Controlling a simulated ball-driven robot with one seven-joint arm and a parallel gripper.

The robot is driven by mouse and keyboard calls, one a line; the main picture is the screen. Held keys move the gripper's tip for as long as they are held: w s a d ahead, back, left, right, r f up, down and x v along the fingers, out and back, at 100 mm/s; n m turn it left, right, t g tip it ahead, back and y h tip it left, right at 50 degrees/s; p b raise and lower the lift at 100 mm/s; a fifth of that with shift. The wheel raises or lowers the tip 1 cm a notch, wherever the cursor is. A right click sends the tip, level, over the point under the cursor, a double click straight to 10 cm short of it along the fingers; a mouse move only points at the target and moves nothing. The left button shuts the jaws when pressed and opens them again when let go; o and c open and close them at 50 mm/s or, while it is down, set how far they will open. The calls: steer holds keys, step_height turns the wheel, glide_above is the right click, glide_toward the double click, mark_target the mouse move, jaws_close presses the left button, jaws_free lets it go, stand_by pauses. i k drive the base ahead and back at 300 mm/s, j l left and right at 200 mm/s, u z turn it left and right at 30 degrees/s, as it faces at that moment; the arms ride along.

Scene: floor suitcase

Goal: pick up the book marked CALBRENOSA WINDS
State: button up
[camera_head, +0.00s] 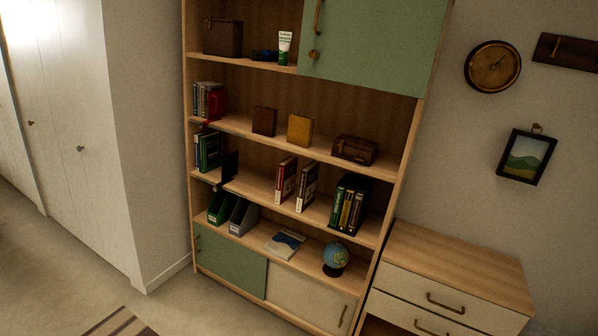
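A tall wooden bookcase (387,198) stands ahead and holds several books. I cannot read CALBRENOSA WINDS on any of them at this distance. A red book (285,179) and a dark book (306,187) stand upright side by side on a middle shelf. A group of dark books (349,204) stands to their right. More upright books (208,149) are at the left end, with another row (208,100) on the shelf above. A blue and white book or booklet (285,243) lies flat on a lower shelf. My gripper is not in view.
A globe (336,257) and magazine files (242,216) share the lower shelf. A green door (373,43) covers the upper right. A drawer unit (455,275) stands at right, a white wardrobe (75,130) at left. Bare floor (175,310) shows in front, with a striped rug (120,324).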

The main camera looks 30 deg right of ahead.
mark_target(286, 174)
steer(key=i+j+z, duration=0.15)
steer(key=z, duration=0.25)
steer(key=i+j+z, duration=0.2)
steer(key=z, duration=0.15)
steer(key=i+j+z, duration=0.1)
steer(key=j+z, duration=0.3)
steer(key=i+j+z, duration=0.25)
steer(key=j, duration=0.65)
steer(key=i+j+z, duration=0.25)
steer(key=j, duration=0.65)
steer(key=j+z, duration=0.25)
steer(key=j, duration=2.45)
steer(key=i, duration=0.05)
